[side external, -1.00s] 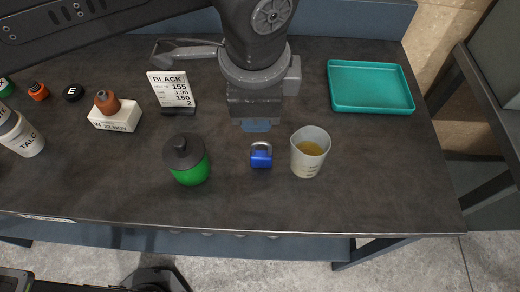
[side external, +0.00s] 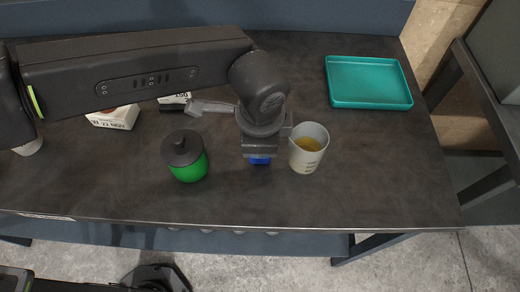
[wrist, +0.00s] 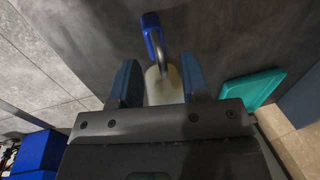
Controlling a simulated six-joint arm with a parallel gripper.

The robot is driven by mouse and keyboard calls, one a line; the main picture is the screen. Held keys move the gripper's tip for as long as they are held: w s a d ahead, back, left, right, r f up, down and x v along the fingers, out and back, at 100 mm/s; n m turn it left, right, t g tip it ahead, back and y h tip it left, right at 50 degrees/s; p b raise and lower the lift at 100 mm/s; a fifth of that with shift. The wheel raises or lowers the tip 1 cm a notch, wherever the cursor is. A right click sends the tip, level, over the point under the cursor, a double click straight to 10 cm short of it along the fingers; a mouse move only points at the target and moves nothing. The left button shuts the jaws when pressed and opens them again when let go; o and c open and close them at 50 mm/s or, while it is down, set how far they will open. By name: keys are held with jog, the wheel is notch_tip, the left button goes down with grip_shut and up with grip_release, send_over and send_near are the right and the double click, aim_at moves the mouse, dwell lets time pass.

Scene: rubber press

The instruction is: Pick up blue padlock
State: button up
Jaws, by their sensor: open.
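The blue padlock (side external: 259,161) lies on the dark worktop, mostly hidden under my gripper (side external: 258,150) in the side view. In the wrist view the padlock's blue body (wrist: 151,24) and grey shackle show just beyond the fingertips. My gripper (wrist: 160,65) is open there, its two blue-grey fingers apart with nothing held. I cannot tell from these views how high the fingers are above the padlock.
A translucent beaker (side external: 309,158) with yellow liquid stands close on the right of my gripper. A green jar with a dark lid (side external: 183,150) stands on the left. A teal tray (side external: 370,88) lies at the back right. The worktop in front is clear.

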jog(key=shift+w+f, duration=0.15)
jog(key=shift+f, duration=0.55)
jog(key=shift+c, duration=0.3)
grip_shut()
